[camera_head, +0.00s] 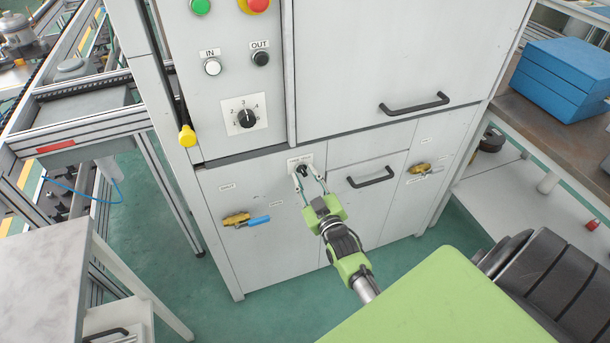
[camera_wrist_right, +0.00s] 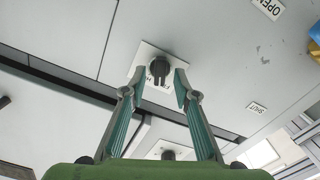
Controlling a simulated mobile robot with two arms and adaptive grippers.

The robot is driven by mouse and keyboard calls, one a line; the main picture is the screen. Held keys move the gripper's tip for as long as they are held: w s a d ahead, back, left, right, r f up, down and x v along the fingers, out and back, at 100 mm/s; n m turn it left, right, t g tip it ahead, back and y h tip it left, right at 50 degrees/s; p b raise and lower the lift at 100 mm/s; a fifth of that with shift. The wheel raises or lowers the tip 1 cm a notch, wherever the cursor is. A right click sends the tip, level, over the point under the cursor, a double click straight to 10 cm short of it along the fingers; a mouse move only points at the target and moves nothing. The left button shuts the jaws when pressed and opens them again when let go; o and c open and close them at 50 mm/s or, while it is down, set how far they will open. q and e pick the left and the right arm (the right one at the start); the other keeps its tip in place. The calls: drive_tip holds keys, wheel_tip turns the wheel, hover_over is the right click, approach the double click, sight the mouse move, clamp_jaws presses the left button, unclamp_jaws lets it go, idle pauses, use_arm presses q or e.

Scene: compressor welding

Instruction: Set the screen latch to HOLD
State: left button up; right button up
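The screen latch is a small black knob (camera_wrist_right: 159,70) on a white plate (camera_wrist_right: 148,57) on the grey cabinet's lower front. In the wrist view the plate carries letters, partly hidden by the fingers; an F and an H show. In the head view the knob (camera_head: 303,171) is small, and its setting is hard to tell. My right gripper (camera_head: 307,180) reaches up to it. In the wrist view its two fingertips (camera_wrist_right: 159,82) stand apart on either side of the knob, with a small gap at each side. My left gripper is not in view.
A blue-handled valve (camera_head: 245,220) is left of the knob, and a drawer with a black handle (camera_head: 370,177) is right of it. Another brass valve (camera_head: 420,168) sits farther right. A selector dial (camera_head: 246,118) and buttons are above. A grey-topped table (camera_head: 45,275) stands at left.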

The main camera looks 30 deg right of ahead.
drive_tip(key=shift+w, duration=0.3)
clamp_jaws()
